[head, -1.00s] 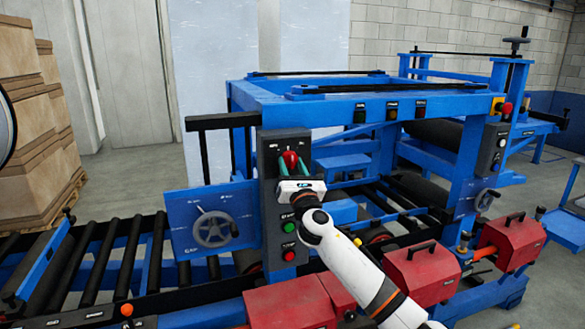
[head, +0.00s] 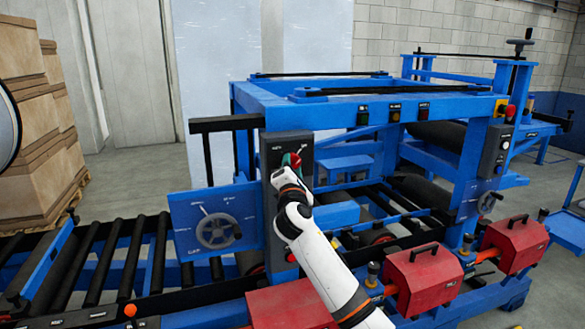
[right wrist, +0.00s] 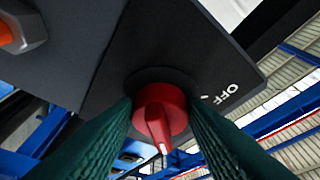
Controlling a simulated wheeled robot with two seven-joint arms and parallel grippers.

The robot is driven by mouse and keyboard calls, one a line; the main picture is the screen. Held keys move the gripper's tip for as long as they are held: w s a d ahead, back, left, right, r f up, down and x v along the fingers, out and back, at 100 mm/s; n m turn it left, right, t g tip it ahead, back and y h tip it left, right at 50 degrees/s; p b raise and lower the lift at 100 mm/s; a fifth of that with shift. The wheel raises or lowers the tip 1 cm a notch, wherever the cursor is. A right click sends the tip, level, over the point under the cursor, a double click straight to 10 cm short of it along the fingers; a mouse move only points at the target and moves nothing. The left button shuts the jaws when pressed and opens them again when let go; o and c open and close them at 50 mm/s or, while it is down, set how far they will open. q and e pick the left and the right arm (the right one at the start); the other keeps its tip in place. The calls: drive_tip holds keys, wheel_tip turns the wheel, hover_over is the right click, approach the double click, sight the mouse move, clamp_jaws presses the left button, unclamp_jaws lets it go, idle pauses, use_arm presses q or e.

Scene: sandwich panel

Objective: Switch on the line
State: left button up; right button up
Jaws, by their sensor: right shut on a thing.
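A dark grey control box (head: 279,149) stands on the blue machine frame, with a red rotary knob (head: 296,160) near its top. My right gripper (head: 291,161) is at this knob, its arm coming up from below. In the right wrist view the red knob (right wrist: 160,112) sits between two green-padded fingers (right wrist: 160,125), which are shut on it. The white mark on its grip points toward the bottom of that picture. The word OFF (right wrist: 228,94) is printed to the right of the knob. My arm hides most of the box's lower buttons. My left gripper is not in view.
A blue panel with a grey handwheel (head: 216,231) stands left of the box. Red covers (head: 422,275) line the front of the machine. Another box with a red knob (head: 509,111) is at the right. A corner of another orange control (right wrist: 18,30) shows in the wrist view.

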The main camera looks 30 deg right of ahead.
drive_tip(key=shift+m, duration=0.4)
drive_tip(key=o, duration=1)
drive_tip(key=shift+c, duration=0.2)
drive_tip(key=b+v, duration=0.3)
drive_tip(key=v, duration=0.9)
drive_tip(key=shift+b, duration=0.35)
drive_tip(key=shift+r, duration=0.1)
